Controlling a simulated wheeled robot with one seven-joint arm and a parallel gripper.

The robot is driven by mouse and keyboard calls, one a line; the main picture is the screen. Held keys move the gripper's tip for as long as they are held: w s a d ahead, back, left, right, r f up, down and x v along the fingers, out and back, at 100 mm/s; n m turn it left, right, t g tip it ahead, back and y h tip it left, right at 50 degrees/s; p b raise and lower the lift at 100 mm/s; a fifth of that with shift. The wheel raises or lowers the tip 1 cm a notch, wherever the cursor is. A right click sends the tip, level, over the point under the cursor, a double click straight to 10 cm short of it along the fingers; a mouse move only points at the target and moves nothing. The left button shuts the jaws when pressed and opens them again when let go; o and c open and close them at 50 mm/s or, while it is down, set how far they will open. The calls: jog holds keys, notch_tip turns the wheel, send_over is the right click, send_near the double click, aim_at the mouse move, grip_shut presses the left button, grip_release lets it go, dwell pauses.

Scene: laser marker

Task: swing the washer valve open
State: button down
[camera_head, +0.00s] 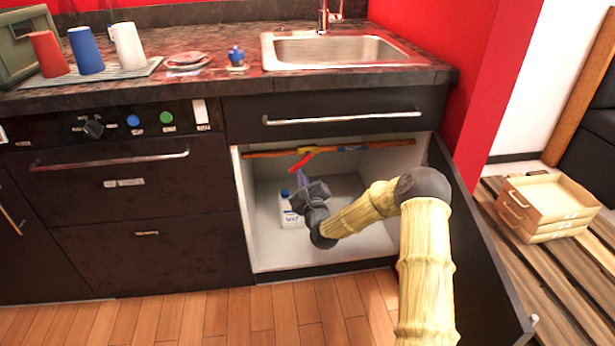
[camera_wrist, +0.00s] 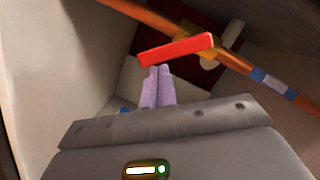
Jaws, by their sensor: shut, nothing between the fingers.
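The washer valve has a red lever handle (camera_head: 302,161), on an orange pipe (camera_head: 262,154) across the upper back of the open cabinet under the sink. In the head view the lever slants down to the left from the pipe. In the wrist view the red lever (camera_wrist: 177,50) lies at an angle across the pipe (camera_wrist: 150,17), its right end near the pipe. My gripper (camera_head: 300,173) is inside the cabinet, just below the lever. Its pale purple fingers (camera_wrist: 160,70) are together and empty, tips near the lever's left part. I cannot tell whether they touch it.
A white bottle with a blue cap (camera_head: 290,212) stands on the cabinet floor, left of my gripper. The cabinet door (camera_head: 470,250) is open at right, beside my arm. The drawer front (camera_head: 340,120) is above the opening. Stacked wooden trays (camera_head: 545,205) are farther right.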

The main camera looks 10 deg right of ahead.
aim_at(291, 170)
jog(key=m, duration=0.1)
jog(key=a+m+h, duration=0.1)
jog(key=m, duration=0.1)
jog(key=r+m, duration=0.1)
jog(key=shift+a+m+t+h, duration=0.3)
jog(key=shift+a+h, duration=0.05)
jog(key=shift+h, duration=0.05)
jog(key=shift+a+r+m+h+p, duration=0.15)
jog(key=shift+a+r+m+h, duration=0.15)
jog(key=shift+m, duration=0.55)
jog(key=shift+a+r+m+h+p, duration=0.15)
jog(key=shift+r+m, duration=0.2)
jog(key=shift+m, duration=0.55)
jog(key=shift+a+r+m+h+p, duration=0.1)
jog(key=shift+a+r+m+h, duration=0.2)
jog(key=shift+m, duration=0.55)
jog(key=shift+d, duration=0.1)
jog(key=shift+r, duration=0.1)
